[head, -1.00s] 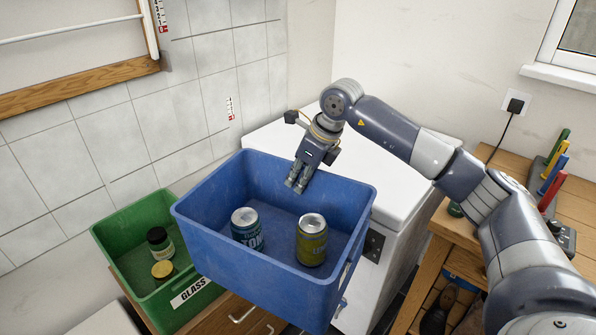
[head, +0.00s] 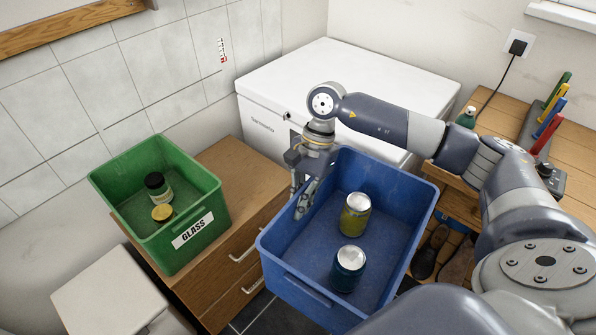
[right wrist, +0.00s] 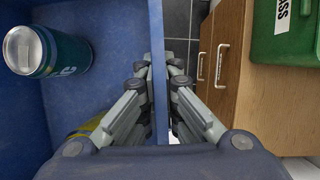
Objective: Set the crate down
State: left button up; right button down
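The blue crate (head: 272,262) is in the middle of the head view, right of the wooden drawer unit, and seems to hang clear above the floor. A yellow-green can (head: 355,215) and a teal can (head: 347,268) stand inside it. My right gripper (head: 304,203) is at its left wall. In the right wrist view the crate wall (right wrist: 158,60) runs between the two closed-in fingers (right wrist: 160,85), one on each side. The teal can (right wrist: 45,52) shows there too, with the yellow-green can partly hidden by a finger. My left gripper is out of view.
A green GLASS box (head: 205,195) with two jars stands on the wooden drawer unit (head: 235,160). A white chest freezer (head: 340,75) is behind the crate. A wooden bench (head: 500,110) is at the right. Dark floor tiles (head: 250,310) show below the crate.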

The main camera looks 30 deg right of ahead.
aim_at(305, 274)
jog(key=s+a+f+n+h, duration=0.1)
jog(key=s+f+n, duration=0.1)
jog(key=s+n, duration=0.1)
jog(key=s+a+f+n+g+h, duration=0.1)
jog(key=s+f+n, duration=0.1)
jog(key=n, duration=0.1)
jog(key=s+a+f+n+g+h, duration=0.1)
jog(key=s+a+f+n, duration=0.1)
jog(key=s+n, duration=0.1)
jog(key=shift+s+a+f+n, duration=0.1)
jog(key=shift+s+f+n, duration=0.25)
jog(key=shift+n, duration=0.15)
jog(key=shift+s+a+f+n+g+h, duration=0.1)
jog(key=shift+s+a+f+n+h, duration=0.15)
jog(key=shift+s+n, duration=0.2)
jog(key=shift+s+a+f+n+g+h, duration=0.1)
jog(key=shift+s+f+n+h, duration=0.05)
jog(key=shift+s+f+n, duration=0.3)
jog(key=shift+s+a+f+n+g+h, duration=0.1)
jog(key=shift+s+a+f+n+h, duration=0.15)
jog(key=shift+n, duration=0.25)
jog(key=shift+r, duration=0.1)
